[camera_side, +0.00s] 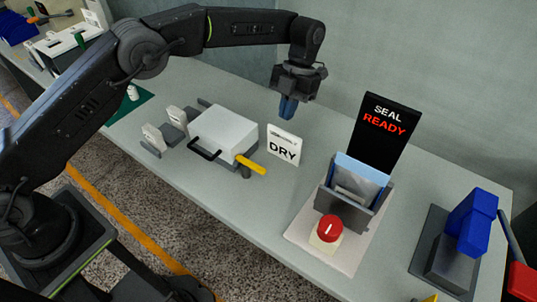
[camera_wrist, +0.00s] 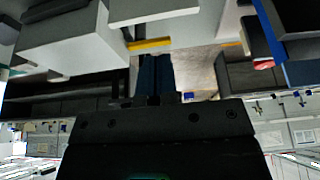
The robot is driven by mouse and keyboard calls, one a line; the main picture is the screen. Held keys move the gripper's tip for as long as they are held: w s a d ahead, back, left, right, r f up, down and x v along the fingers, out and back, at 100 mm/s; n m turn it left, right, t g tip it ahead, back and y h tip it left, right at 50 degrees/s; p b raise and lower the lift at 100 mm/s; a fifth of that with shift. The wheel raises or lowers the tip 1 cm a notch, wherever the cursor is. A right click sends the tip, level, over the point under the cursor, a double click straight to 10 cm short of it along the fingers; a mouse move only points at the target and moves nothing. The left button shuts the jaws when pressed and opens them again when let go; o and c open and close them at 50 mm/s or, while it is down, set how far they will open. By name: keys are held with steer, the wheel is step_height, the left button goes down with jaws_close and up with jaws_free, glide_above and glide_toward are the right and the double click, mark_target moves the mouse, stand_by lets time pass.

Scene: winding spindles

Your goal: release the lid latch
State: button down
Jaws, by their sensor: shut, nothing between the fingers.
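A white box with a closed lid (camera_side: 225,130) sits on the table left of the middle in the side view. A black handle (camera_side: 202,149) is on its near left side. A yellow lever (camera_side: 251,165), which looks like the latch, sticks out from its right side over a dark post. My gripper (camera_side: 287,112) hangs above the table behind and to the right of the box, pointing down, apart from everything. Its blue fingers are together and empty; they also show in the wrist view (camera_wrist: 154,75). A yellow strip (camera_wrist: 150,44) shows past them there.
A white DRY sign (camera_side: 284,146) stands right of the box, below my gripper. Farther right are a SEAL READY display (camera_side: 386,131), a red button (camera_side: 329,228) and a blue block (camera_side: 471,222). Two pale blocks (camera_side: 164,128) stand left of the box. Bare table lies in front of the sign.

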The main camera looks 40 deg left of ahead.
mark_target(251, 165)
steer(key=x, duration=0.9)
steer(key=s, duration=0.2)
steer(key=shift+s+f, duration=0.3)
steer(key=shift+f, duration=0.05)
steer(key=shift+s, duration=0.85)
